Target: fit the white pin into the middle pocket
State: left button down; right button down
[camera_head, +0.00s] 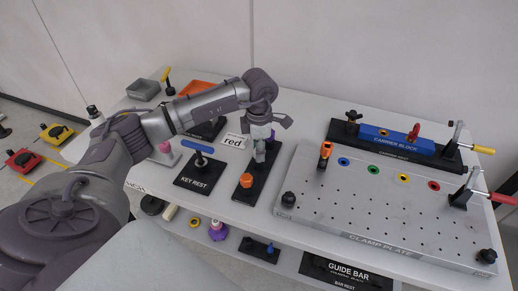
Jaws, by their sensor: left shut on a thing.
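My left gripper (262,143) points down over the middle of a long black holder (243,194). It is shut on a pale piece (259,155), which looks like the white pin. The fingers hide most of it, and I cannot tell whether its lower end is in the middle pocket or just above it. An orange knobbed pin (246,181) stands at the holder's near end. A blue-purple piece (271,134) shows partly behind the gripper at the far end. My right gripper is not in view.
The clamp plate (365,210) lies to the right, with an orange clamp (325,153) near the holder. The blue carrier block (395,139) sits at the back right.

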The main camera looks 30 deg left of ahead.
pick_arm(q)
jog(key=shift+f+b, duration=0.3)
jog(key=shift+f, duration=0.15)
jog(key=c, duration=0.8)
grip_release()
jog(key=shift+r, duration=0.1)
jog(key=shift+r+p, duration=1.6)
jog(key=shift+r, duration=0.85)
jog(key=shift+r, duration=0.1)
notch_tip(320, 180, up, 12)
jog(key=shift+f, duration=0.1)
